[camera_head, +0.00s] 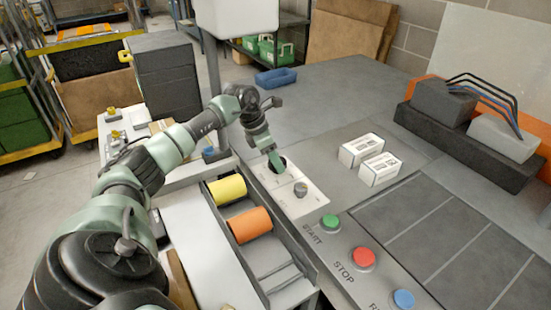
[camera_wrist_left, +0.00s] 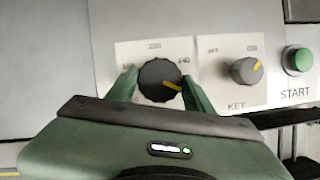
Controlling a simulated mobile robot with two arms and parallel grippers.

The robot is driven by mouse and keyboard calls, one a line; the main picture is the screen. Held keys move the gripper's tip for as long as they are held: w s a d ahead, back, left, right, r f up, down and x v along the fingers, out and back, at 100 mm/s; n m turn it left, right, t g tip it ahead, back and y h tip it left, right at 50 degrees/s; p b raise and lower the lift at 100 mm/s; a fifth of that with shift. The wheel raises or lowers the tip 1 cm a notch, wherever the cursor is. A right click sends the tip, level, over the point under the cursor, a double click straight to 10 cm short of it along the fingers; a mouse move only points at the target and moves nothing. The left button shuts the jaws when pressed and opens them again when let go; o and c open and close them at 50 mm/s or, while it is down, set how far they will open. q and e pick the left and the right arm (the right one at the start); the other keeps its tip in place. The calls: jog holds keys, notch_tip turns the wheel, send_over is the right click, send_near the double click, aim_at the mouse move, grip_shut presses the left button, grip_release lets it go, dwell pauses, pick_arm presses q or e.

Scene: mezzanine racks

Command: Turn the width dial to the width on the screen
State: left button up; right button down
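The width dial (camera_wrist_left: 160,82) is a round dark knob with a yellow pointer mark, on a white plate with small numbers too blurred to read surely. Its pointer is toward the lower right in the left wrist view. My left gripper (camera_wrist_left: 160,88) has one finger on each side of the dial, seemingly touching it. In the head view, the left gripper (camera_head: 276,163) reaches down onto the dial and mostly hides it. A pale box (camera_head: 236,17), perhaps the screen's housing, is at the top edge; no width is readable. My right gripper is not in view.
Beside the dial is a KEY knob (camera_wrist_left: 246,70), then green START (camera_head: 330,223), red STOP (camera_head: 363,258) and blue (camera_head: 402,299) buttons. Two white boxes (camera_head: 360,150) lie behind. Yellow (camera_head: 228,189) and orange (camera_head: 250,225) rolls sit in a tray at the front.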

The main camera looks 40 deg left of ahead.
pick_arm(q)
jog(key=c, duration=0.5)
jog(key=shift+o, duration=0.2)
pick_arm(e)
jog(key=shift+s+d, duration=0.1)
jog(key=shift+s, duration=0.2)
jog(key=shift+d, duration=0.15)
